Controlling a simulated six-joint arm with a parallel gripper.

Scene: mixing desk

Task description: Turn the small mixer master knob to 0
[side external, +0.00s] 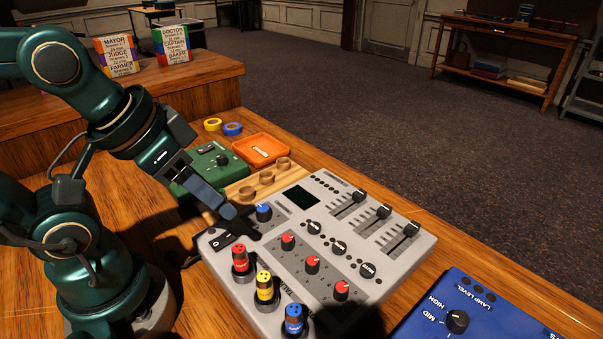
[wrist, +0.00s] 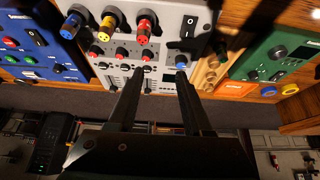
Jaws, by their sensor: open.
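The grey mixer (side external: 320,240) lies on the wooden desk, with a blue knob (side external: 264,212) at its left edge, red knobs (side external: 312,264), black knobs (side external: 340,248) and sliders. Labels near the knobs are too small to read, so I cannot tell which is the master. My gripper (side external: 240,220) is open and empty, reaching down over the mixer's left edge just left of the blue knob. In the wrist view the fingers of my gripper (wrist: 158,75) are spread, and the blue knob (wrist: 181,61) shows just beyond the right fingertip. Contact cannot be told.
Red, yellow and blue plugs (side external: 265,288) stand up along the mixer's near side. A rocker switch (side external: 222,240) is by my gripper. A green box (side external: 208,165), an orange tray (side external: 261,150) and a blue panel (side external: 470,315) lie around the mixer.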

